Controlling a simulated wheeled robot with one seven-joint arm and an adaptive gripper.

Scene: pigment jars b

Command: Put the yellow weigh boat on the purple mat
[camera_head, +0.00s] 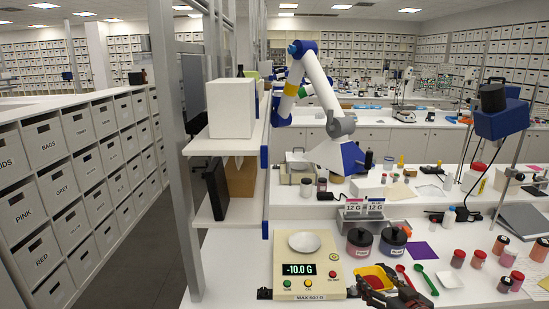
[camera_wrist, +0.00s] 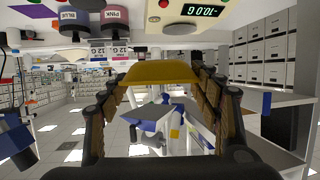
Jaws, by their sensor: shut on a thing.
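The yellow weigh boat (camera_head: 366,271) is at the front of the bench in the head view, just right of the balance, with something red showing in it. My gripper (camera_head: 380,288) is shut on it. In the upside-down wrist view the weigh boat (camera_wrist: 160,73) spans between the two fingers of my gripper (camera_wrist: 160,88). Whether it is clear of the bench is hard to tell. The purple mat (camera_head: 421,250) lies flat on the bench, behind and to the right of the weigh boat, and its visible surface is bare.
The balance (camera_head: 309,265) reads -10.0 G. Two dark-lidded jars, pink (camera_head: 359,245) and blue (camera_head: 393,242), stand left of the mat. A green spoon (camera_head: 424,278) and red spoon lie in front of it. Several small red jars (camera_head: 458,258) stand to the right.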

